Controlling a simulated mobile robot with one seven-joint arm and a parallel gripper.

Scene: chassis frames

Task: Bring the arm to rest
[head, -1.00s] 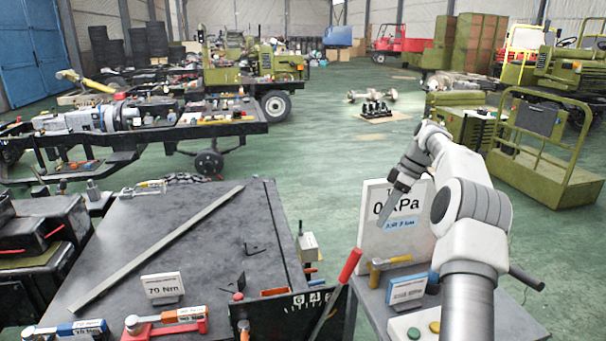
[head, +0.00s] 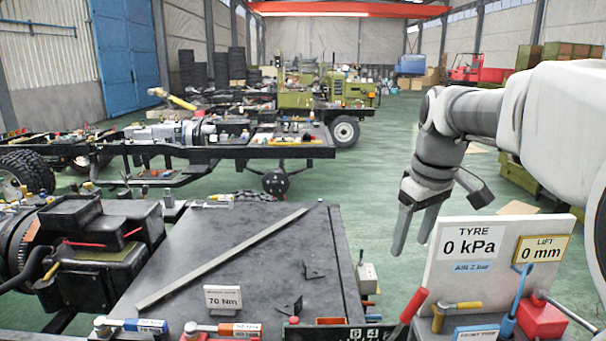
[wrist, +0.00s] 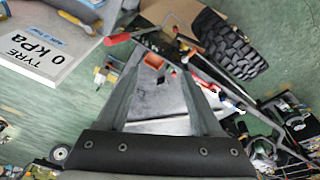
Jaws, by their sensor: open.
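My gripper (head: 412,232) hangs with its fingers pointing down, to the left of the white sign board (head: 490,275) that reads "TYRE 0 kPa" and "LIFT 0 mm". Its two fingers are apart with nothing between them. In the wrist view my gripper (wrist: 158,58) shows both fingers spread above the workbench (wrist: 160,100), again empty. My arm comes in from the right side of the head view, bent at the elbow. The fingers appear clear of the board and the bench.
The grey workbench (head: 180,250) carries a long bar (head: 225,255), a "70 Nm" card (head: 223,298) and torque wrenches (head: 135,324). A red jack (head: 540,318) stands by the board. A vehicle chassis (head: 220,152) lies behind. Green floor (head: 380,170) is open beyond my gripper.

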